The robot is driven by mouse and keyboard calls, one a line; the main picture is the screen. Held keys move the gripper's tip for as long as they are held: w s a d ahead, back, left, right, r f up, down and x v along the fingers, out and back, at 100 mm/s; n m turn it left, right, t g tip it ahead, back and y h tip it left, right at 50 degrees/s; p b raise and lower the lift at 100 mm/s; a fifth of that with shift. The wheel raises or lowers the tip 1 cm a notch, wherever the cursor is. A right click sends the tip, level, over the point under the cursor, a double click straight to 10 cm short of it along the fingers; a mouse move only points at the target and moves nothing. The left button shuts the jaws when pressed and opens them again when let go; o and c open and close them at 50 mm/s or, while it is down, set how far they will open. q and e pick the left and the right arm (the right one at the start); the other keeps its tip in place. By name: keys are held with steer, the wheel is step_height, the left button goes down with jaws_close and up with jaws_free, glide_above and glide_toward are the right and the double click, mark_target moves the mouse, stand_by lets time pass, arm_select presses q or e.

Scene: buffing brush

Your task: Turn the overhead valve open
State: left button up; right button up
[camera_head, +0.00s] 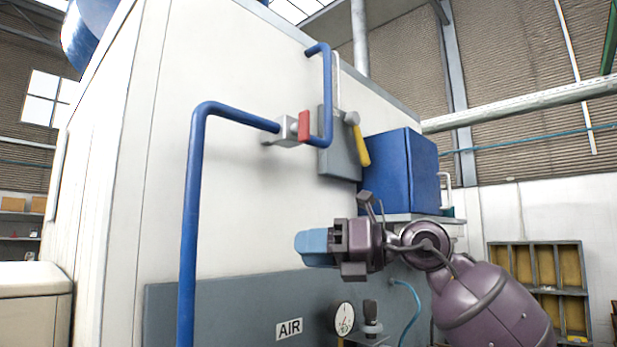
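The overhead valve has a grey metal body (286,131) in line with a blue pipe (232,112), high on the white cabinet wall. Its short red handle (304,126) stands upright, across the level run of the pipe. My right gripper (314,248) comes in from the right, below the valve and well apart from it. Its light blue fingers point left and look like one block from this side, so I cannot tell whether there is a gap between them. Nothing is seen held in it. My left gripper is not in view.
Right of the valve is a grey box (340,160) with a yellow lever (361,146), then a blue box (402,172). Below are an AIR label (289,329) and a round gauge (344,318). The white wall between gripper and valve is clear.

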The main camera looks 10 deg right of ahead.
steer(key=s+d+r+t+h, duration=0.1)
steer(key=s+r+t+h, duration=0.1)
steer(key=r, duration=0.5)
steer(key=s+d+r+t+h, duration=0.1)
steer(key=d+r+t, duration=0.1)
steer(key=r, duration=0.5)
steer(key=t+h+p, duration=0.1)
steer(key=t+h, duration=0.2)
glide_toward(309, 122)
steer(key=shift+m, duration=0.3)
steer(key=p+x, duration=0.2)
steer(key=x, duration=0.8)
steer(key=shift+c, duration=0.4)
jaws_close()
